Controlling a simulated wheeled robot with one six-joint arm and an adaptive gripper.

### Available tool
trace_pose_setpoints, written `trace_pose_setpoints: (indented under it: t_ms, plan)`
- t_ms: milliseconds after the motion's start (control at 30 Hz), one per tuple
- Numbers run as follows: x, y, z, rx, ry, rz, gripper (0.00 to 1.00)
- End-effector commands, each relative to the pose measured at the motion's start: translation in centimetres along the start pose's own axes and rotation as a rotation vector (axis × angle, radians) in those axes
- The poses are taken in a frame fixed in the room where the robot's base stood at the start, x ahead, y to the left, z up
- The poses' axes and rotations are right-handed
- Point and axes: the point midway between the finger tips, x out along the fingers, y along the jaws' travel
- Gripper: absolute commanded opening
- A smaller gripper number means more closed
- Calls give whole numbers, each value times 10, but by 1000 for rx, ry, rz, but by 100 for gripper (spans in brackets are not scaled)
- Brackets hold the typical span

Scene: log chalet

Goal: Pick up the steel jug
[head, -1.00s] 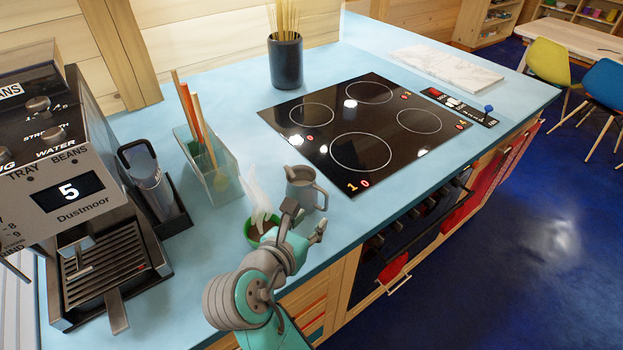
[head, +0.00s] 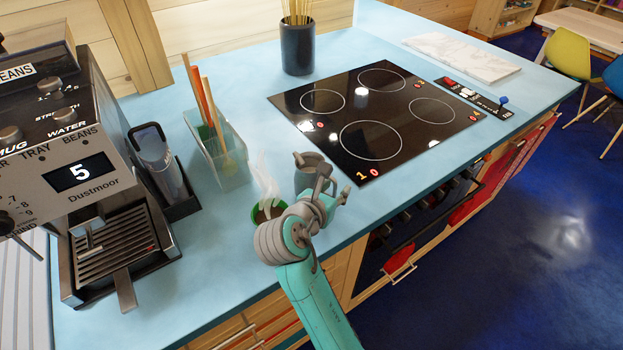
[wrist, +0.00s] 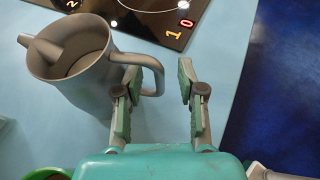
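The steel jug (head: 303,180) stands upright on the blue counter, just in front of the hob. In the wrist view the grey jug (wrist: 95,92) is at the upper left, its spout to the left and its looped handle to the right. My gripper (head: 333,188) is at the jug's handle side and partly hides it in the head view. In the wrist view my gripper (wrist: 160,82) is open, with the handle's outer bar between its fingers. The left finger overlaps the handle loop; whether it touches is unclear.
A green steaming cup (head: 257,218) stands close by, partly behind my arm. A clear holder with sticks (head: 228,160) and a coffee machine (head: 95,190) are to the left. The black hob (head: 395,110) lies behind the jug. The counter's front edge is close at right.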

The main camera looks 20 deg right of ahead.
Motion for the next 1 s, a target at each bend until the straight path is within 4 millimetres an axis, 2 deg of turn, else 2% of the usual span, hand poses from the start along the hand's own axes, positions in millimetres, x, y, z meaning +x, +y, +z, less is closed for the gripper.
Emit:
trace_pose_setpoints:
  t_ms: [267,400,433,867,1000]
  plan:
    - [6,0,0,0,0,2,39]
    - [6,0,0,0,0,2,4]
    - [6,0,0,0,0,2,0]
    - [5,0,1,2,-1,2,0]
    - [2,1,10,5,-2,2,0]
